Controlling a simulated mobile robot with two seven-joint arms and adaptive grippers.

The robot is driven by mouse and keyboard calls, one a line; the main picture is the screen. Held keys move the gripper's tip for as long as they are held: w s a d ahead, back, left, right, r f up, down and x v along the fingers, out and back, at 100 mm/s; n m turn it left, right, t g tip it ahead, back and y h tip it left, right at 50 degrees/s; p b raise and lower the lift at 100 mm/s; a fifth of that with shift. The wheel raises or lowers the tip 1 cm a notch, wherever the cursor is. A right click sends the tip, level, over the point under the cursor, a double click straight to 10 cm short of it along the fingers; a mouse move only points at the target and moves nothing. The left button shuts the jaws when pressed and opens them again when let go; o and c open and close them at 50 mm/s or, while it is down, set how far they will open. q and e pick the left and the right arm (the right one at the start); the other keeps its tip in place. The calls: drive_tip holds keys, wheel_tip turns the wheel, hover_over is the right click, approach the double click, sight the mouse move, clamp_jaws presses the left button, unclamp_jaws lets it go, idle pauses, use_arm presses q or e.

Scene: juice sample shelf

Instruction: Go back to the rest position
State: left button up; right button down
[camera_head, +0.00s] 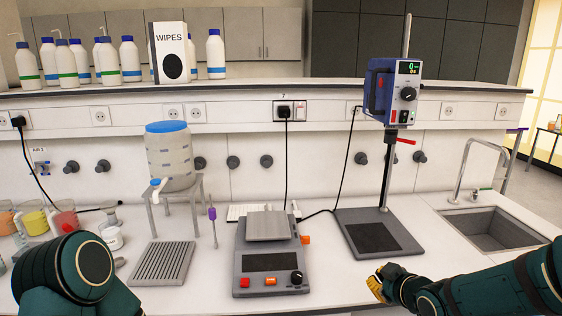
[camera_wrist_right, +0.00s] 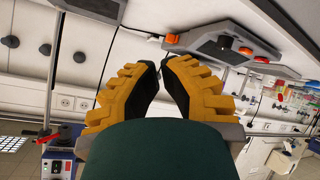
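My right gripper (camera_head: 376,284) has yellow ribbed fingers and hangs over the bench's front edge, right of the balance and in front of the stirrer stand. In the right wrist view my right gripper (camera_wrist_right: 160,68) shows its two fingertips close together with nothing between them. The dark green right arm comes in from the lower right. My left arm shows only as dark green links at the lower left, hiding part of the bench. The left gripper is out of view.
A balance-like device (camera_head: 268,250), a drip grate (camera_head: 162,264) and a dispenser barrel (camera_head: 170,155) stand on the bench. A stirrer stand (camera_head: 352,215) and a sink (camera_head: 492,228) are to the right. Cups of juice (camera_head: 35,222) stand at left. Bottles (camera_head: 130,60) and a wipes box (camera_head: 170,50) are on the shelf.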

drive_tip(key=s+a+f+m+g, duration=0.3)
drive_tip(key=s+a+f, duration=0.1)
drive_tip(key=s+f, duration=0.3)
drive_tip(key=s+a+f+m+g, duration=0.3)
drive_tip(key=s+f, duration=0.5)
drive_tip(key=f, duration=0.3)
drive_tip(key=s+a+f+m+g, duration=0.3)
drive_tip(key=s+a+f, duration=0.3)
drive_tip(key=s+f, duration=0.2)
drive_tip(key=shift+a+f+m+g+y, duration=0.3)
drive_tip(key=shift+f+m+g, duration=0.15)
drive_tip(key=shift+m, duration=0.25)
